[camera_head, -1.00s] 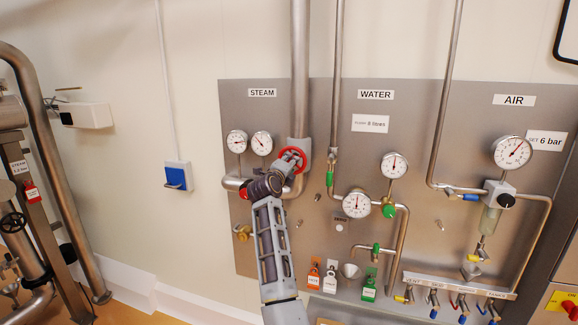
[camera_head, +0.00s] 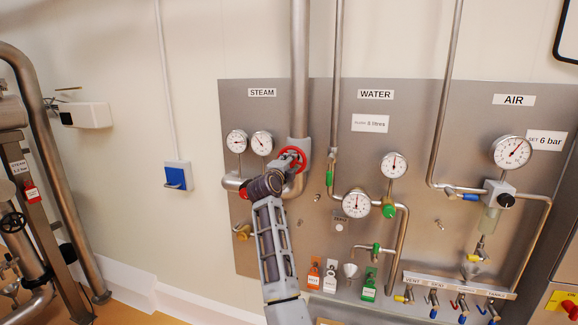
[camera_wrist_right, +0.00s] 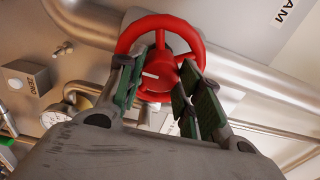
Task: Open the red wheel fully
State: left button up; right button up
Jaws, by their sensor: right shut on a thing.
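The red wheel (camera_head: 291,155) is on the steam pipe of the wall panel, under the STEAM sign. In the right wrist view the red wheel (camera_wrist_right: 190,40) shows its rim and its hub with a white mark. My right gripper (camera_wrist_right: 165,80) has its green-padded fingers on either side of the hub, inside the rim, and is shut on the wheel. In the head view the right gripper (camera_head: 283,168) reaches the wheel from below and covers its lower part. My left gripper is not in view.
Two steam gauges (camera_head: 250,142) sit left of the wheel. Water pipes, gauges and a green-handled valve (camera_head: 389,211) are on the right. A blue switch box (camera_head: 177,176) hangs on the wall at left. Clear wall lies between box and panel.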

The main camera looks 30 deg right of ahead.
jog(key=o, duration=1)
jog(key=shift+v, duration=3.75)
